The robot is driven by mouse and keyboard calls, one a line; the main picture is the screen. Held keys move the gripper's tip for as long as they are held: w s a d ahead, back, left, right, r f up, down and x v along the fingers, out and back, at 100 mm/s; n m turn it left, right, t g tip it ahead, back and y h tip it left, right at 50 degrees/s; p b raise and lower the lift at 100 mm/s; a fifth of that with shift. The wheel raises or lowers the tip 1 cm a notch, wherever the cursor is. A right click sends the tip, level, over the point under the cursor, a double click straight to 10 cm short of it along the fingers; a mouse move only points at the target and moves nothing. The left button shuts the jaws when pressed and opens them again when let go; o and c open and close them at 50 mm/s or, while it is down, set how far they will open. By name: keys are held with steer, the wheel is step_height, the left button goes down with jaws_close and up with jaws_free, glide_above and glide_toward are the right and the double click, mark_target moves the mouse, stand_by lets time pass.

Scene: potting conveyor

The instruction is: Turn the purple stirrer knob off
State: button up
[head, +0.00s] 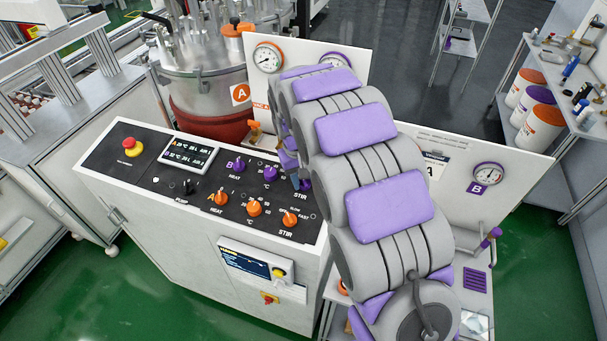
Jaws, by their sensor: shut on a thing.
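The purple stirrer knob (306,184) is at the right end of the upper row marked B on the black control panel, above a STIR label. Only a small part of it shows, and its pointer direction cannot be read. My gripper (297,181) is at this knob and shut on it, with my thick grey and purple arm hiding most of the jaws. The purple heat knob (238,165) and purple temperature knob (270,174) are to its left.
Close below are the orange heat (219,199), temperature (254,208) and stir (289,219) knobs. A red emergency button (132,147) is at the panel's left. A steel vessel (203,85) and white gauge board (300,55) stand behind.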

steer(key=shift+n, duration=0.5)
steer(key=o, duration=1)
steer(key=shift+a, duration=0.1)
steer(key=shift+o, duration=0.2)
step_height(320, 180, up, 17)
steer(key=a+p, duration=0.1)
steer(key=a, duration=0.1)
steer(key=shift+a, duration=0.15)
steer(key=shift+r, duration=0.1)
